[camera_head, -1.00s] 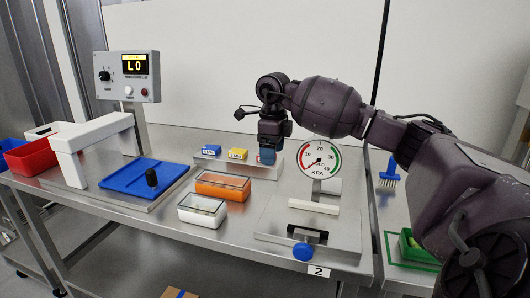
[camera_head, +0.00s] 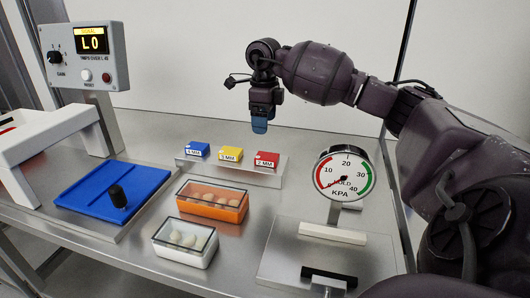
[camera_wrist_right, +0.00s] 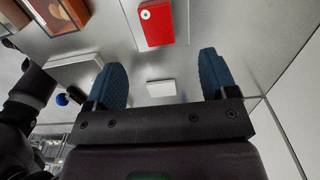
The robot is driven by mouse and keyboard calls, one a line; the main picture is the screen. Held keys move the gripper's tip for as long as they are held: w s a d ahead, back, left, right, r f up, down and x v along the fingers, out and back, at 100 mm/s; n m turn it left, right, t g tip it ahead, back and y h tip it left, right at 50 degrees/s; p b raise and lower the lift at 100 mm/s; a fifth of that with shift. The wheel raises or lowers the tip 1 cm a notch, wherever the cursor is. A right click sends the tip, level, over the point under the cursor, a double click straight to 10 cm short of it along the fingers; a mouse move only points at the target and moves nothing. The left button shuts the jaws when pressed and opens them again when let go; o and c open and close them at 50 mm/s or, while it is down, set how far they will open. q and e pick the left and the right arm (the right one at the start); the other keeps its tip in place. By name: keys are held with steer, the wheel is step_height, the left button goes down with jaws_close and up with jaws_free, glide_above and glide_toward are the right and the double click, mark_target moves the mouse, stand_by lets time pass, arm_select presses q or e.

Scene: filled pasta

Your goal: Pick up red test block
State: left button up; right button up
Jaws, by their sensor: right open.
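The red test block (camera_head: 267,160), labelled 2 MM, sits at the right end of a low metal stand (camera_head: 232,174), beside a yellow block (camera_head: 231,155) and a blue block (camera_head: 198,149). My right gripper (camera_head: 260,125) hangs above the red block with its blue fingertips pointing down, apart from it. In the right wrist view the same red block (camera_wrist_right: 163,25) lies beyond the two spread fingers of my open right gripper (camera_wrist_right: 163,70), roughly centred between them. Nothing is between the fingers. My left gripper is not in view.
A pressure gauge (camera_head: 343,174) stands right of the stand. An orange container (camera_head: 211,204) and a white container (camera_head: 185,241) with round pieces lie in front. A blue tray (camera_head: 92,194) with a black peg (camera_head: 117,196) and a white arch (camera_head: 50,135) are at left.

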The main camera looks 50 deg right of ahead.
glide_above(264, 155)
step_height(264, 155, down, 6)
steer(key=shift+d+r, duration=0.1)
steer(key=shift+r, duration=0.05)
steer(key=shift+s+a+f+b, duration=0.15)
steer(key=shift+f+b, duration=0.35)
steer(key=shift+f, duration=2.05)
steer(key=shift+c, duration=0.3)
steer(key=c, duration=0.9)
